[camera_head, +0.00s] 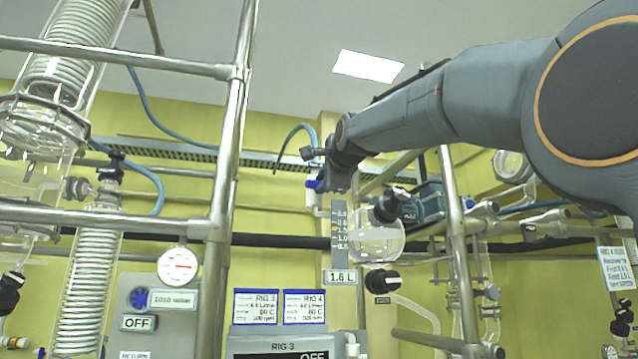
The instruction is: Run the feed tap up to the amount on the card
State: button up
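A round glass vessel (376,243) hangs at the middle of the view, with a grey graduated scale (340,236) on its left. A card (341,277) reading "1.6 L" sits under the scale. A black knob (385,208) is at the vessel's upper front, and another black knob (384,282) is below it. I cannot make out the liquid level. My gripper (318,168) is at the end of my arm, just above and left of the vessel. A small blue part (313,184) shows beside it. Whether the gripper touches it or is open cannot be told.
Metal frame posts (228,150) and (455,230) stand left and right of the vessel. Coiled glass condensers (88,275) are at the left. A round gauge (178,266), an "OFF" panel (139,322) and two rig cards (256,307) are lower down. A wall sign (615,267) is at the right.

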jog(key=o, duration=0.4)
jog(key=shift+d, duration=0.1)
jog(key=shift+s, duration=0.1)
jog(key=b+v, duration=0.4)
jog(key=v, duration=0.3)
jog(key=shift+s, duration=0.35)
